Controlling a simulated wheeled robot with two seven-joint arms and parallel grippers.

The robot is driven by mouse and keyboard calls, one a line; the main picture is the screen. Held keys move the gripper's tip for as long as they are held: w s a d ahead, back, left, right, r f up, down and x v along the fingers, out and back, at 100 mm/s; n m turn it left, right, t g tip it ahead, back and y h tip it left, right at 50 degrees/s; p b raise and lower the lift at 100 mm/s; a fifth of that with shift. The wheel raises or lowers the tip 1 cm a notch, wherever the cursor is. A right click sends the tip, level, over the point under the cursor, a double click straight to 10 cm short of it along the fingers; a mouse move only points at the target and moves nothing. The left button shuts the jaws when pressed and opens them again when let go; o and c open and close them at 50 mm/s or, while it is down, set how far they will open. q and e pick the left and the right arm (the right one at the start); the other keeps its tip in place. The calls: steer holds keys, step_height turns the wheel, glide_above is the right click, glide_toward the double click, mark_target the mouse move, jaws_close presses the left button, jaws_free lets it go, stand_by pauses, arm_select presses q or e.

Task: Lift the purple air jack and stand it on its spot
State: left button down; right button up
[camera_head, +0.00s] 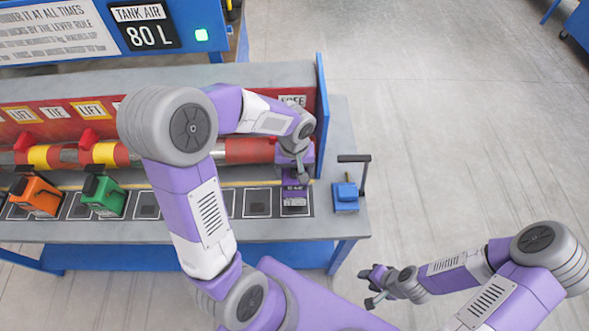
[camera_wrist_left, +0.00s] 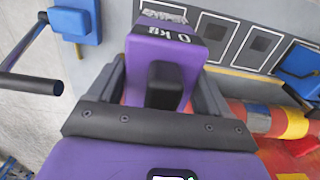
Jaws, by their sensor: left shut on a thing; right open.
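The purple air jack (camera_head: 295,197) is at the right end of the row of marked spots on the workbench, below my left gripper (camera_head: 296,172). In the left wrist view the purple jack (camera_wrist_left: 165,48) has a dark handle block and a label reading "0 kg". My left gripper (camera_wrist_left: 163,90) is shut on the jack, with a finger on each side. Whether the jack's base touches the bench is hard to tell. The spots (camera_head: 257,203) are dark squares with pale outlines. My right gripper (camera_head: 371,287) is open and empty, off the bench at lower right.
An orange jack (camera_head: 36,194) and a green jack (camera_head: 103,194) stand at the left. A red and yellow pipe (camera_head: 240,151) runs behind the spots. A blue upright panel (camera_head: 322,115) closes the right end.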

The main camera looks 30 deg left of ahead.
arm_select(q)
steer(key=shift+w+f+b, duration=0.1)
steer(key=shift+f+b, duration=2.15)
steer(key=shift+f, duration=0.2)
steer(key=shift+f+b, duration=0.4)
steer(key=shift+f, duration=0.05)
steer(key=shift+c, duration=0.7)
jaws_free()
steer(key=shift+o, duration=0.7)
steer(key=shift+f, duration=0.1)
step_height(320, 180, up, 8)
steer(key=shift+f+p, duration=0.1)
steer(key=shift+p, duration=0.75)
